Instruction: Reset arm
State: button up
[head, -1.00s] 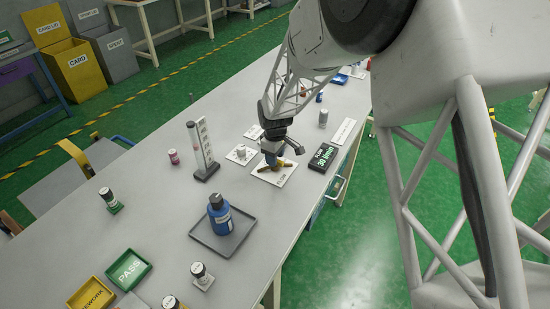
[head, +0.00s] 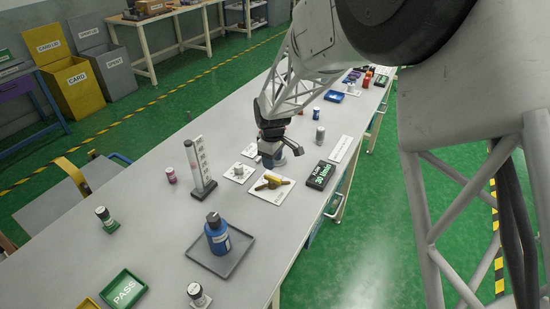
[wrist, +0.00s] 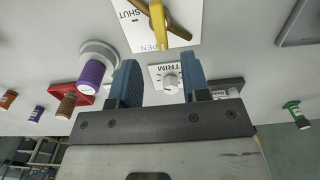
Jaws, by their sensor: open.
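My gripper (head: 279,163) hangs above the table, just behind the white plate (head: 284,198) with the yellow valve handle (head: 267,183). Its jaws are open, with nothing held. In the wrist view, the two blue fingers (wrist: 160,84) stand apart. The yellow handle (wrist: 157,22) lies beyond them on a plate marked SHUT and OPEN. A small round knob (wrist: 170,82) on a TRIM plate shows in the gap between the fingers, on the table beyond; it also shows left of my gripper in the head view (head: 239,171).
A grey upright column (head: 199,168) stands left of the plates. A black display (head: 320,175) lies to their right. A blue bottle (head: 217,234) stands on a grey tray (head: 240,254) nearer the front. Several small bottles and a grey cylinder (head: 320,135) are spread about the table.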

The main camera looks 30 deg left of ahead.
jog(key=s+d+r+m, duration=0.1)
jog(key=d+r+m, duration=0.2)
jog(key=d+r, duration=0.55)
jog(key=s+d+r+m+t, duration=0.1)
jog(key=d+r+m, duration=0.25)
jog(key=d, duration=1.05)
jog(key=s+d+r+m, duration=0.2)
jog(key=d+r, duration=0.5)
jog(key=d, duration=0.4)
jog(key=s+d+r+m+t, duration=0.1)
jog(key=s+d+r+m, duration=0.2)
jog(key=s+d+m, duration=0.7)
jog(key=s+d, duration=1.3)
jog(key=shift+t, duration=0.3)
dwell(2.0)
